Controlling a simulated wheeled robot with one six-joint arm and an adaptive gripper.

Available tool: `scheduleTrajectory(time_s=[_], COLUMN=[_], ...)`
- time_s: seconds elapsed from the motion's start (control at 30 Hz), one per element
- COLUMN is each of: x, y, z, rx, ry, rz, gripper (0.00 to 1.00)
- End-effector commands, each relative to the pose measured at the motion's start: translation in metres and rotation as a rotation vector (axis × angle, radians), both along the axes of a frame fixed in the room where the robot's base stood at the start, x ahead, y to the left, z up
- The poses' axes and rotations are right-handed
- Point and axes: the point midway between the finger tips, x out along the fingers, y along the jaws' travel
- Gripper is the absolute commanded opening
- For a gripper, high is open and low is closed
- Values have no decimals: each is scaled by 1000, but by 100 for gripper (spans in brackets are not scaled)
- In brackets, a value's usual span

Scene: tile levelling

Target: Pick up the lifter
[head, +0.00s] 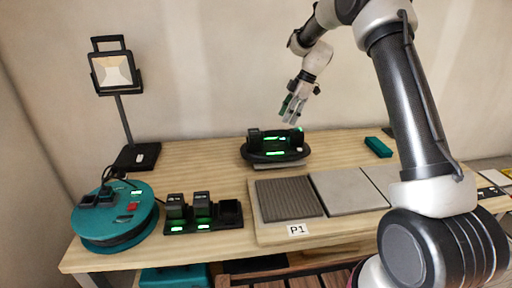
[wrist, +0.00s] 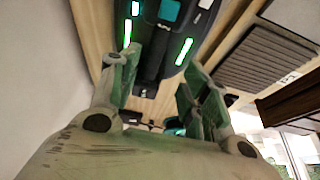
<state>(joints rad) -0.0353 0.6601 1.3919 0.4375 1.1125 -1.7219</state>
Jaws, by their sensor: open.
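The lifter (head: 262,155) is a black oval device with a raised bar-like handle and green lights. It sits at the back middle of the table, seemingly on a thin grey slab. My gripper (head: 292,112) is open and empty, pointing down above the lifter and apart from it. In the wrist view the lifter (wrist: 152,62) fills the upper middle, with its green light strips showing beyond and between the fingers of my gripper (wrist: 160,68). The wrist view cuts off part of the lifter.
A board with grey tiles (head: 290,197) and a P1 label lies in front and to the right. A charger with black batteries (head: 203,218), a teal reel (head: 115,222) and a work lamp (head: 115,73) stand left. A teal block (head: 378,147) lies right of the lifter.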

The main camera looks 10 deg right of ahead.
Motion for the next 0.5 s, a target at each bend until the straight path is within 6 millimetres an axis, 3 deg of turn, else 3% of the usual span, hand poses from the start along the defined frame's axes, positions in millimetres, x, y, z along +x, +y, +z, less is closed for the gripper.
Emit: scheduleTrajectory(time_s=[0.5], x=[7], y=[24], z=[-57], rx=[3], ry=[0], rz=[13], gripper=[46])
